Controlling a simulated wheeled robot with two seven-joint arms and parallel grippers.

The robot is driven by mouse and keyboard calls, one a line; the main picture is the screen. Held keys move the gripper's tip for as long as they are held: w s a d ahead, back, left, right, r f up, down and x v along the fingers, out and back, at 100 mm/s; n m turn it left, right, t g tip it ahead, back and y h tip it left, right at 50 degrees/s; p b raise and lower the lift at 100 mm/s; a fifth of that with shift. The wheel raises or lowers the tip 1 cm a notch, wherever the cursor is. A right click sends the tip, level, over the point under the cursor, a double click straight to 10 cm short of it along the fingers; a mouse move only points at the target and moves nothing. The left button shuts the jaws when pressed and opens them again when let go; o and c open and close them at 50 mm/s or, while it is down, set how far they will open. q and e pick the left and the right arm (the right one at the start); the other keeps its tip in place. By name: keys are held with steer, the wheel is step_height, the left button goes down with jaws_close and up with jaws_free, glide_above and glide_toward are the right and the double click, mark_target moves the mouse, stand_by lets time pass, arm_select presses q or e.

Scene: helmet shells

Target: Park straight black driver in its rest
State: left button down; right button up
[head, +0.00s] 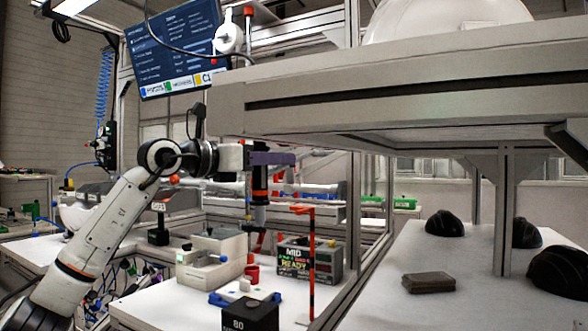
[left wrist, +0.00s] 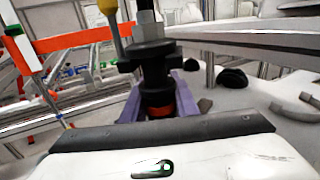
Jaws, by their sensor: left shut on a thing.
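My left gripper (head: 268,159), with purple fingers, is shut on the straight black driver (head: 260,184). The driver has an orange band and hangs upright in the air above the white bench. In the left wrist view the purple fingers (left wrist: 158,104) close around the black driver body (left wrist: 156,68), with its orange ring low between them. An orange post with a short side arm (head: 312,262) stands on the bench, below and right of the driver. I cannot tell which fixture is the driver's rest. My right gripper is not in view.
A grey box reading "MID READY" (head: 295,264), a red cup (head: 252,273), a pale fixture (head: 212,262) and a black "80" block (head: 250,316) crowd the bench. A large shelf (head: 420,95) overhangs the right. Black helmet shells (head: 445,223) lie beneath it.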

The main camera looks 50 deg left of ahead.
arm_select(q)
steer(key=shift+w+a, duration=0.3)
steer(key=shift+w, duration=0.4)
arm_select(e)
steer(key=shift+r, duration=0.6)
arm_select(q)
steer(key=shift+p, duration=0.4)
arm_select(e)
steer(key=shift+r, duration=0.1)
